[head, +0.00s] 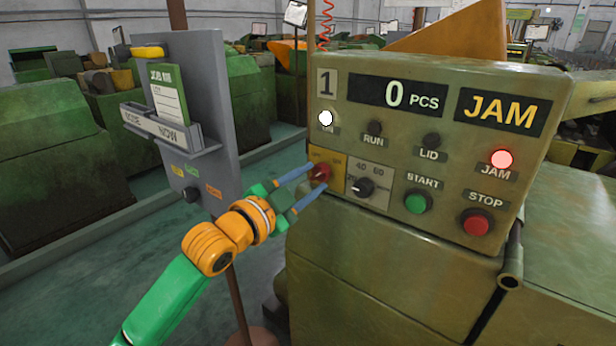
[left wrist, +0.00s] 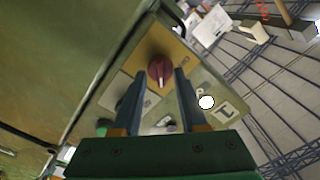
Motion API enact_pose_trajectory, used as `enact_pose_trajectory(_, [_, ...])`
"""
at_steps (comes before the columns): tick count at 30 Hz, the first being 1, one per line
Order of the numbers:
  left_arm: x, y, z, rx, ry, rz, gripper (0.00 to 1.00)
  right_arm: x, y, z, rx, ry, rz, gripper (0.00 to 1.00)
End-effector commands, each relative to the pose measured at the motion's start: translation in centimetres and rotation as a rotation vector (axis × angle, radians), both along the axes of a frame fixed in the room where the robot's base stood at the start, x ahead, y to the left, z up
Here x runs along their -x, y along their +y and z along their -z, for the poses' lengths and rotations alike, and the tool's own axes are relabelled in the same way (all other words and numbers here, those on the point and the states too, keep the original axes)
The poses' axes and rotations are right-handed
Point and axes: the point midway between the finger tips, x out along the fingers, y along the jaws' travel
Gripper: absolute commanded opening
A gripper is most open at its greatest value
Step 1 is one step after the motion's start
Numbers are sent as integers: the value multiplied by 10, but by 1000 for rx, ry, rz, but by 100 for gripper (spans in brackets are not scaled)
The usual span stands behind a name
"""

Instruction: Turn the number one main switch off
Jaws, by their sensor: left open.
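The number one machine's panel (head: 440,130) carries a red main switch knob (head: 320,172) on a yellow plate (head: 339,184), at the panel's lower left. The knob also shows in the left wrist view (left wrist: 160,69), with a white mark on its rim side. Its exact setting is hard to read in the head view. My left gripper (head: 318,176) is open, with its blue fingertips on either side of the knob. In the left wrist view the gripper (left wrist: 165,82) has the knob between and just beyond its tips; contact cannot be told. My right gripper is not in view.
The white lamp (head: 325,118) and red JAM lamp (head: 502,158) are lit.

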Motion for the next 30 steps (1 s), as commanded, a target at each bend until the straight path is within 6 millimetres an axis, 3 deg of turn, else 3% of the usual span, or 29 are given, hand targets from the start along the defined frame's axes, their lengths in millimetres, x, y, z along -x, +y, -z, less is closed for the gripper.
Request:
enact_pose_trajectory(6, [0, -1, 0, 0, -1, 1, 40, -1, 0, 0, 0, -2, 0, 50])
enact_pose_trajectory(10, [0, 0, 0, 0, 0, 0, 5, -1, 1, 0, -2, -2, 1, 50])
enact_pose_trajectory(11, [0, 0, 0, 0, 0, 0, 0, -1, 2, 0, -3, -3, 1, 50])
enact_pose_trajectory(22, [0, 0, 0, 17, 15, 1, 0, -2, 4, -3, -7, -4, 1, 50])
enact_pose_trajectory(30, [-1, 0, -2, 132, 101, 0, 0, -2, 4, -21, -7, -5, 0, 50])
